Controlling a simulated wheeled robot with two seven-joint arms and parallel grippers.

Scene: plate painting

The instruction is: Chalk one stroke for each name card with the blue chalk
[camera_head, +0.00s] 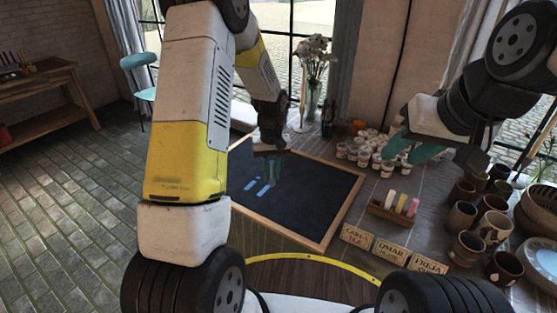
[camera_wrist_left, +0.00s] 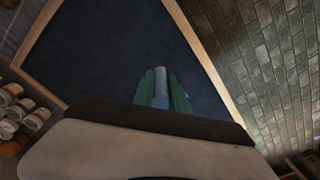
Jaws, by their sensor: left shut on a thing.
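The dark board (camera_head: 310,195) with a wooden frame lies on the table. Two short blue strokes, one (camera_head: 251,184) left of the other (camera_head: 264,187), are on its left part. My left gripper (camera_head: 271,170) is over the board, just right of the strokes. In the left wrist view its green fingers are shut on the blue chalk (camera_wrist_left: 160,82); whether the tip touches the board I cannot tell. Name cards for Carla (camera_head: 356,237), Omar (camera_head: 391,251) and Freja (camera_head: 429,264) stand along the front. My right gripper (camera_head: 411,150) is open and empty above the table's right side.
A wooden chalk holder (camera_head: 388,213) with several chalks stands right of the board. Paint pots (camera_head: 364,157) crowd behind it; brown cups (camera_head: 461,217) and bowls fill the right. A flower vase (camera_head: 313,95) stands at the back. The board's middle and right are bare.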

